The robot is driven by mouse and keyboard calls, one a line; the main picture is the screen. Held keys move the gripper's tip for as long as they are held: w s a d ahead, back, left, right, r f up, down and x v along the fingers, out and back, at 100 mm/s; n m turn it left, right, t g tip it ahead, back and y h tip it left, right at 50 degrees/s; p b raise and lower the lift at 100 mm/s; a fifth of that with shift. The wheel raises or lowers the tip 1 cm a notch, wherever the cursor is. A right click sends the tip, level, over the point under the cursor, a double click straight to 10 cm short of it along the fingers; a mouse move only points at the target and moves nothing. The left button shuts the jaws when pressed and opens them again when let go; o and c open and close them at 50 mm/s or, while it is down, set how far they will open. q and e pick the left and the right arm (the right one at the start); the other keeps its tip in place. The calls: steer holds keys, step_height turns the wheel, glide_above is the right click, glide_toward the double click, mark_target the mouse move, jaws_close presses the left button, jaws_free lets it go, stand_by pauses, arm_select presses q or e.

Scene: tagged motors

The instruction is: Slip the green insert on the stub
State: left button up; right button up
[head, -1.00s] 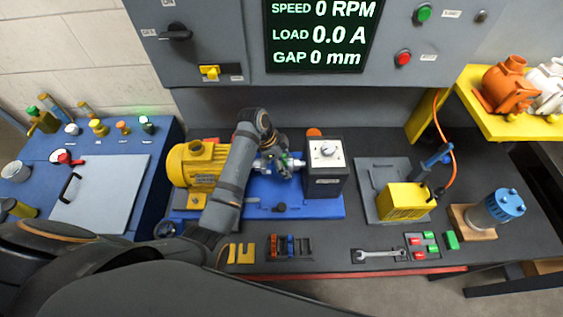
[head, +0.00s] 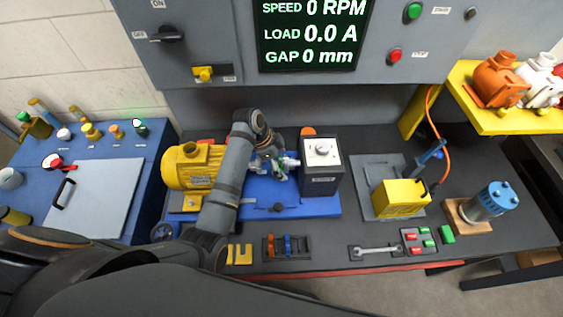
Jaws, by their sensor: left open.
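A yellow motor (head: 186,167) and a dark grey box unit with a white top plate (head: 322,172) stand on a blue base plate (head: 262,208). My left gripper (head: 281,169) is open in the gap between them, at the shaft line. A small bit of green shows at its fingers, but I cannot tell whether it is the insert or whether it touches the stub. The stub is mostly hidden by the gripper and my left arm. My right gripper is not in view.
A wrench (head: 375,250) and a slotted rack (head: 287,246) lie along the front edge. A yellow block on a grey plate (head: 400,198) and a blue-topped cylinder (head: 489,202) stand at right. A control panel with a screen reading 0 RPM overhangs the back.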

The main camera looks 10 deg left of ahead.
arm_select(q)
steer(key=shift+r, duration=0.1)
steer(key=v, duration=1.1)
steer(key=shift+r, duration=0.4)
steer(key=shift+s+a, duration=0.1)
steer(key=shift+a, duration=0.05)
